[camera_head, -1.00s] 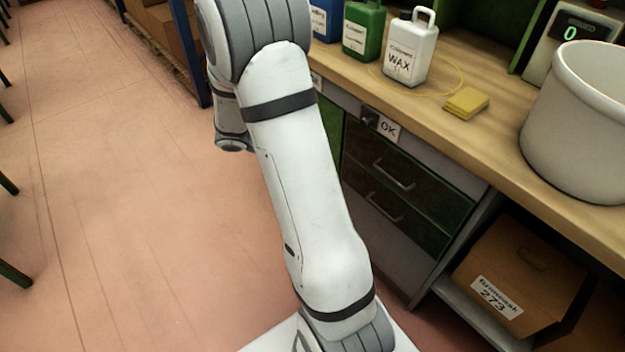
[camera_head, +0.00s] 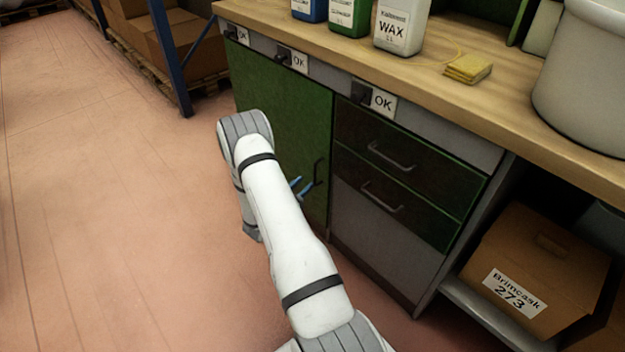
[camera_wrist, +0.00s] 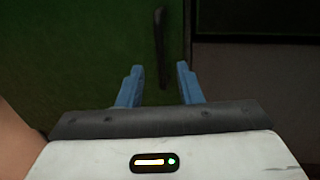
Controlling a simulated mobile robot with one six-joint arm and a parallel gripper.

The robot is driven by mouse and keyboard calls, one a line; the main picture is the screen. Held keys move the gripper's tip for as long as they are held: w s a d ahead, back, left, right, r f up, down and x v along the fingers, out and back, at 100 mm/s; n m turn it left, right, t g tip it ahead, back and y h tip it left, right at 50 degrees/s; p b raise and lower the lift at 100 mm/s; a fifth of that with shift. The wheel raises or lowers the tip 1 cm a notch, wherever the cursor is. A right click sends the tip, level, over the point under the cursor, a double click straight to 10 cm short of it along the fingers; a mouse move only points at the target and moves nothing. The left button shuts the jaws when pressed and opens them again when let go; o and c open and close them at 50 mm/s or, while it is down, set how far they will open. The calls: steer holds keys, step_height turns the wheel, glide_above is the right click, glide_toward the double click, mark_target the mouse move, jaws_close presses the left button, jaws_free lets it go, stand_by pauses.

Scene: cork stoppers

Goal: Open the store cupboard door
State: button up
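The green cupboard door (camera_head: 275,115) is shut, under the left part of the bench. Its dark vertical handle (camera_head: 318,172) is near the door's right edge. My gripper (camera_head: 302,187) has blue fingers and is close in front of the door, just left of the handle in the head view. In the wrist view my gripper (camera_wrist: 160,72) is open, its fingers apart with nothing between them. The handle (camera_wrist: 160,45) appears beyond the fingertips, in line with the gap. It appears apart from the fingers. The green door (camera_wrist: 75,50) fills the left of that view.
A drawer unit (camera_head: 395,185) with two handles stands right of the door. The wooden bench top (camera_head: 345,50) overhangs both, carrying a WAX container (camera_head: 400,28), a yellow sponge (camera_head: 468,68) and a large pot (camera_head: 585,80). A cardboard box (camera_head: 530,255) sits lower right. The floor at left is clear.

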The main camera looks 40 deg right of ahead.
steer(key=shift+b+x, duration=0.6)
steer(key=shift+x, duration=2.2)
steer(key=shift+c, duration=0.5)
jaws_close()
